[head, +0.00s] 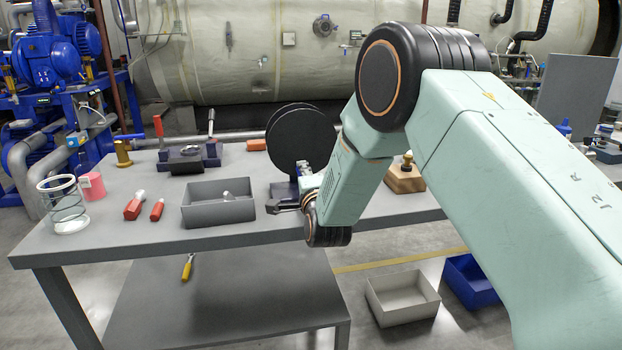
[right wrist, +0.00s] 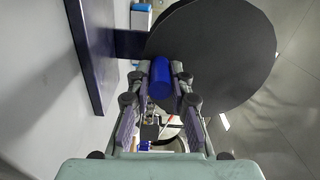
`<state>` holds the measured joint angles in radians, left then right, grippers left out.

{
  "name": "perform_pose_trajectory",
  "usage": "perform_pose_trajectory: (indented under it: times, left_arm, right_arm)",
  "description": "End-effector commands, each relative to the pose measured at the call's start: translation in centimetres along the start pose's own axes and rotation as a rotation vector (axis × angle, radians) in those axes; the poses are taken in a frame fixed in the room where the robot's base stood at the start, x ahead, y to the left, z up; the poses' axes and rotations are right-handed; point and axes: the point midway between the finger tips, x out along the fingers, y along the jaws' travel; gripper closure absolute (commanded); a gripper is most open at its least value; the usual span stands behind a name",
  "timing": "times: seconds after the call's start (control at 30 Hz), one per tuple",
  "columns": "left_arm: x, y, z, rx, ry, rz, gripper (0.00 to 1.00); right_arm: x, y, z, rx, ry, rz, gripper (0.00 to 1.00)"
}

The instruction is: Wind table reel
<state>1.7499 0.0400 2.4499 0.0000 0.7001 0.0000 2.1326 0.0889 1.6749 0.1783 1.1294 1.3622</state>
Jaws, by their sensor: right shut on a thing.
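The table reel (head: 300,138) has two dark round flanges and stands upright on the grey table, right of the grey bin. In the right wrist view its dark flange (right wrist: 235,55) fills the upper middle, with its dark base (right wrist: 86,45) at the upper left. My right gripper (head: 302,180) is at the reel's lower front, partly hidden by my arm in the head view. In the right wrist view my right gripper (right wrist: 160,85) is shut on a blue cylindrical handle (right wrist: 160,78) in front of the flange. My left gripper is not in view.
A grey bin (head: 218,212) with a light item inside stands left of my gripper. A wooden block (head: 404,181) with a knob is to the right. The table's front strip is clear.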

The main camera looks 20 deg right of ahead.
Motion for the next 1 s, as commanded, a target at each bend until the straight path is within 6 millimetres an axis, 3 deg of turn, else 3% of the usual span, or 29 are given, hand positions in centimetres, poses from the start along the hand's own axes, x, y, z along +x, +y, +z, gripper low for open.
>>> perform_pose_trajectory:
  times: [0.5, 1.0]
  left_arm:
    - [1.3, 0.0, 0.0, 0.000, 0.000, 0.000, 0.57]
    - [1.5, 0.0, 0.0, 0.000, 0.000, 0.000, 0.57]
  right_arm:
    - [-0.1, -0.8, 2.6, 0.423, -0.003, 0.004, 1.00]
    - [0.0, -1.4, 3.3, 0.579, -0.002, 0.005, 1.00]
